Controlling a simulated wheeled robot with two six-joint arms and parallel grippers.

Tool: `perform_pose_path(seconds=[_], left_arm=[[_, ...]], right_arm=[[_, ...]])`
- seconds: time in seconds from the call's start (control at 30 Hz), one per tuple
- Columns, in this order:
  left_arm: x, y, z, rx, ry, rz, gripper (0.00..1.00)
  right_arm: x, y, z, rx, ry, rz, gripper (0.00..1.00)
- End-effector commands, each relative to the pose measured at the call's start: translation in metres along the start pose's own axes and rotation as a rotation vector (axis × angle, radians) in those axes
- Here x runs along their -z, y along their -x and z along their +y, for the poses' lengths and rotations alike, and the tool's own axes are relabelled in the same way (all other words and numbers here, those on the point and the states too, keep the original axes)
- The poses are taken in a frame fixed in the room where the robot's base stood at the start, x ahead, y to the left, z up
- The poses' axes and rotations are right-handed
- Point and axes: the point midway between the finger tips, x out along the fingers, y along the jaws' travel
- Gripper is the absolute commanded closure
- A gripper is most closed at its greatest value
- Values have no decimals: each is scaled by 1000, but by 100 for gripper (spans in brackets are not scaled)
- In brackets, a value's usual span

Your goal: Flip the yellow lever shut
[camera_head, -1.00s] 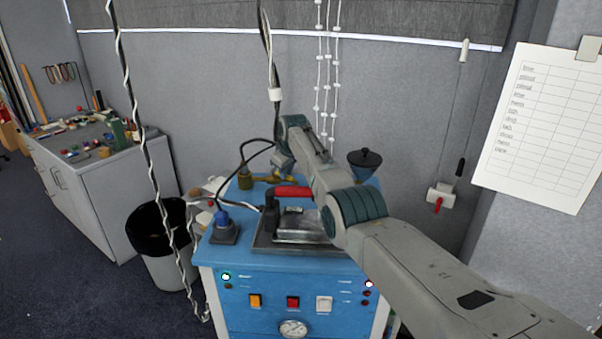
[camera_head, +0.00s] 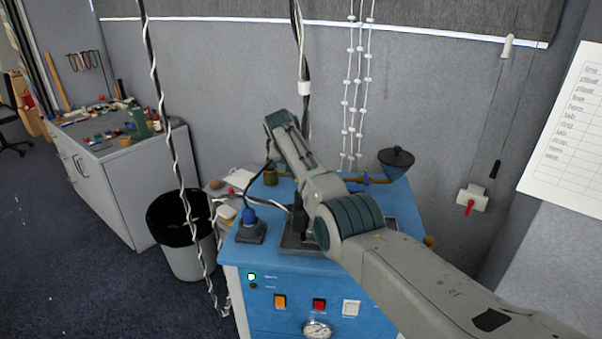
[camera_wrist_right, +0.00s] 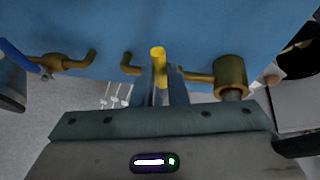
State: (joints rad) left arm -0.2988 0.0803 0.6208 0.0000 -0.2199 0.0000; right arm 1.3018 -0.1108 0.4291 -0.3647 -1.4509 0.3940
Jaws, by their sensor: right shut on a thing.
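In the right wrist view a short yellow lever (camera_wrist_right: 158,54) stands out in front of the blue machine surface, between the tips of my right gripper (camera_wrist_right: 163,75). The gripper is shut on it. Brass pipework runs to either side of it. In the head view my right arm reaches over the blue machine (camera_head: 258,275) from the right. Its gripper and the yellow lever are hidden there behind my arm. My left gripper is in neither view.
A brass cylinder (camera_wrist_right: 230,74) sits right of the lever, and a blue lever (camera_wrist_right: 18,56) on a brass pipe sits left. A dark funnel (camera_head: 396,163), a blue-topped fitting (camera_head: 250,222) and hanging cables stand near my arm. A bin (camera_head: 183,258) stands left of the machine.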

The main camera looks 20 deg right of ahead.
Motion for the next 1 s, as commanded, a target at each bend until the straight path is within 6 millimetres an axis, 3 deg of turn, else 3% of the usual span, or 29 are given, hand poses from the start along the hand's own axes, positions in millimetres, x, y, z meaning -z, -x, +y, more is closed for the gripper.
perform_pose_path(seconds=[0.73, 0.77, 0.83, 1.0], left_arm=[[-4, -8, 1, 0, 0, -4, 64], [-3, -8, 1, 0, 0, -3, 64], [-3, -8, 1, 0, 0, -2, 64], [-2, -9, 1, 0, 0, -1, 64]], right_arm=[[2, 2, -2, -24, -63, -9, 100], [2, 2, -2, -23, -63, -9, 81], [2, 2, -2, -24, -63, -10, 67], [1, 1, -2, -24, -62, -11, 65]])
